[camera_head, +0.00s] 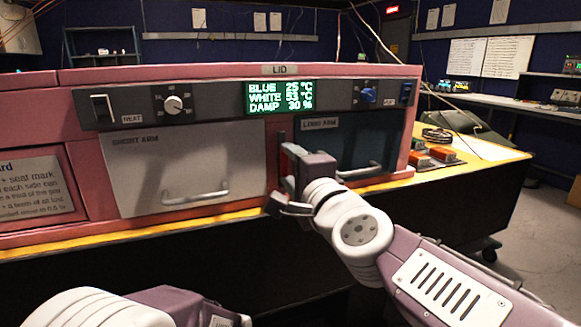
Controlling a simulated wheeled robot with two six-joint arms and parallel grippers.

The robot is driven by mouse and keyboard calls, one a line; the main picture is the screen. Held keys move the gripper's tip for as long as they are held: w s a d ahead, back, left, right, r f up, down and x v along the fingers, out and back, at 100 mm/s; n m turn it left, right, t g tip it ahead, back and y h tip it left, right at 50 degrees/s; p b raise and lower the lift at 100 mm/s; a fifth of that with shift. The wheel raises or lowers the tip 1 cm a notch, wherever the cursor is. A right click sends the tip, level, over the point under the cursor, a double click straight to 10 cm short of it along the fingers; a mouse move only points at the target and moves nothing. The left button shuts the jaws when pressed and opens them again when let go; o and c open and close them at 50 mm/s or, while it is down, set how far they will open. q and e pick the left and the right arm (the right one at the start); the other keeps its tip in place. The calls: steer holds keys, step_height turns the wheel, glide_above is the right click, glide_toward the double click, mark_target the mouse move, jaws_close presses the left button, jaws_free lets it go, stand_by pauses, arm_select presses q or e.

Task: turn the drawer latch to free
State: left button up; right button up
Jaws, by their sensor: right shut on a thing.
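The pink enclosure (240,75) has two drawer fronts with pull handles: a pale one marked SHORT ARM (150,165) and a dark teal one marked LONG ARM (375,140). The drawer latch (282,137) seems to be the dark upright piece between them, mostly hidden by my right gripper. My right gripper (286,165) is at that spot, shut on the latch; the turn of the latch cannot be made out. Part of my left arm shows at the bottom left, and its gripper is out of view.
A grey control strip (215,101) with knobs, switches and a lit green display (280,96) runs above the drawers. Orange-red blocks (432,157) and a coiled dark cable (437,134) lie on the table to the right. A yellow edge (130,233) runs below the drawers.

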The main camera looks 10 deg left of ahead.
steer(key=o, duration=1.4)
steer(key=shift+s, duration=0.1)
steer(key=shift+s+d, duration=0.25)
steer(key=shift+s, duration=0.05)
steer(key=v, duration=0.6)
steer(key=shift+s+d+b, duration=0.2)
steer(key=shift+s+b, duration=0.05)
steer(key=shift+b, duration=0.05)
